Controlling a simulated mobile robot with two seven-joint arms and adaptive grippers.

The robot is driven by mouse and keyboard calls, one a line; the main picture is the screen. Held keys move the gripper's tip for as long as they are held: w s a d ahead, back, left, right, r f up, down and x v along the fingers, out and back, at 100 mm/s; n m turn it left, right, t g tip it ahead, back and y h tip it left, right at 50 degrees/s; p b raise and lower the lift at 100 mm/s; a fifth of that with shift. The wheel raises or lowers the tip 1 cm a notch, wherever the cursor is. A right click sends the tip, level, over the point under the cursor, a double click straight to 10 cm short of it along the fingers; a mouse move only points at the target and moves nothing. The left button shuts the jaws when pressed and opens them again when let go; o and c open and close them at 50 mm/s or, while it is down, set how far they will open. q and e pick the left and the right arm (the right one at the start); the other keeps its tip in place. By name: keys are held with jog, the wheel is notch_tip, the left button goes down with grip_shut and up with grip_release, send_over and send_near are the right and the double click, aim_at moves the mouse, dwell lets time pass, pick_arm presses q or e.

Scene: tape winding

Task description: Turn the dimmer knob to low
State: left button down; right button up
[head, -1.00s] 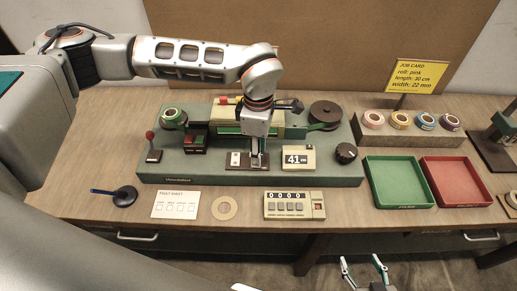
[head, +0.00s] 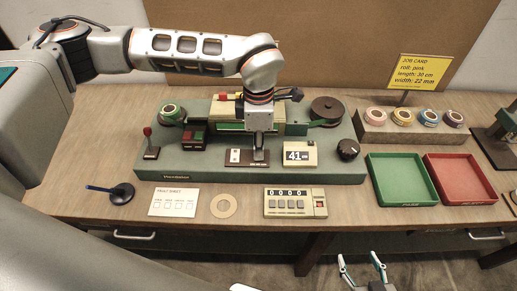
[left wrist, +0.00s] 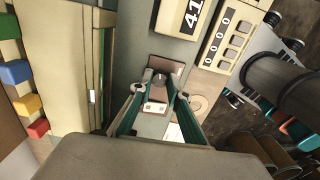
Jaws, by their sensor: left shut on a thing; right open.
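My left gripper (head: 259,158) points straight down at a brown plate (head: 235,164) on the front of the green machine base. In the left wrist view its fingers (left wrist: 160,92) are closed around a small dark round knob (left wrist: 158,77) on that plate. The knob is hidden by the fingers in the head view, and I cannot read its setting. A white label piece (left wrist: 154,108) lies beside it on the plate. A larger black knob (head: 348,149) stands untouched at the base's right end. My right gripper (head: 362,270) is open and empty, in front of the table.
A display reading 41 (head: 299,155) stands just right of the left gripper. A counter box (head: 295,202), cardboard ring (head: 223,206) and fault sheet (head: 173,202) lie in front. Green (head: 403,204) and red (head: 466,203) trays are at right. A red-topped lever (head: 148,140) stands at left.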

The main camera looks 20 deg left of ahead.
pick_arm(q)
jog(key=n+b, duration=0.2)
jog(key=n, duration=0.1)
jog(key=shift+f+n, duration=0.1)
jog(key=shift+n, duration=0.3)
jog(key=n, duration=0.2)
jog(key=shift+n+b, duration=0.35)
jog(key=shift+n, duration=0.95)
jog(key=n+b, duration=0.1)
jog(key=n, duration=0.5)
jog(key=shift+n, duration=0.4)
pick_arm(e)
notch_tip(320, 180, down, 6)
jog(key=s, duration=0.1)
jog(key=shift+d, duration=0.15)
pick_arm(q)
jog(key=shift+w, duration=0.1)
